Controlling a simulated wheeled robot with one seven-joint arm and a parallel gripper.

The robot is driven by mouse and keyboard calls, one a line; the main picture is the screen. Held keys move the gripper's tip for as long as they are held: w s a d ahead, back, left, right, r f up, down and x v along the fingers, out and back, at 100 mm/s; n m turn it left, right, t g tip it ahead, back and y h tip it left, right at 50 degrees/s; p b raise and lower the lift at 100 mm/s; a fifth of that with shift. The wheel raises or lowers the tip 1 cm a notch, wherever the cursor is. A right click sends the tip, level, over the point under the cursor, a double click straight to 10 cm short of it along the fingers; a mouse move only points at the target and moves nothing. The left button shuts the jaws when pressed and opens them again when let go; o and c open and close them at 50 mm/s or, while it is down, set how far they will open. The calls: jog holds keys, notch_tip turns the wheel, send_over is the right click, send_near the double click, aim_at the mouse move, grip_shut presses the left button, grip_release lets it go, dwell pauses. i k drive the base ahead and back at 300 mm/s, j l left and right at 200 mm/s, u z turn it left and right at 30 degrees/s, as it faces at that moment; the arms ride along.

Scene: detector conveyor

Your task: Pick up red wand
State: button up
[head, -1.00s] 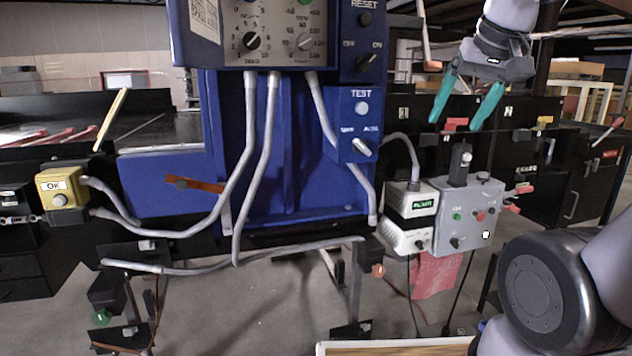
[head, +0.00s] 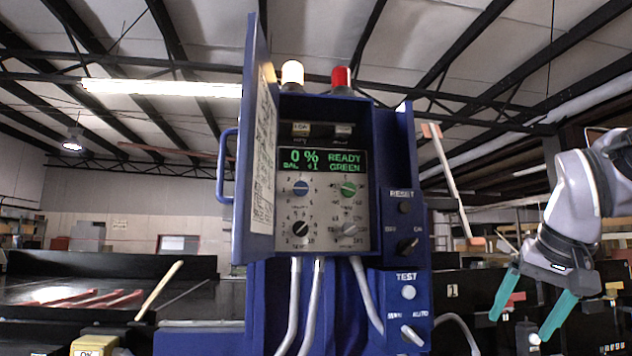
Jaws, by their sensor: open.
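A pale rod with red-orange end pieces (head: 447,182) hangs at a slant beside the right side of the blue detector cabinet (head: 262,245). It may be the red wand. Several flat red strips (head: 90,299) lie on the dark conveyor at the left, and a pale tan stick (head: 158,291) stands at a slant near them. My gripper (head: 530,325), with teal fingers pointing down, is at the lower right. It is open and empty, to the right of and lower than the pale rod, apart from it.
The open cabinet has a green display (head: 322,161), several knobs, and white and red lamps (head: 341,77) on top. Its door (head: 262,150) is swung open to the left. A switch panel (head: 406,300) is on its right. Dark benches stand behind my gripper.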

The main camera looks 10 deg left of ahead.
aim_at(120, 291)
jog(key=u, duration=1.75)
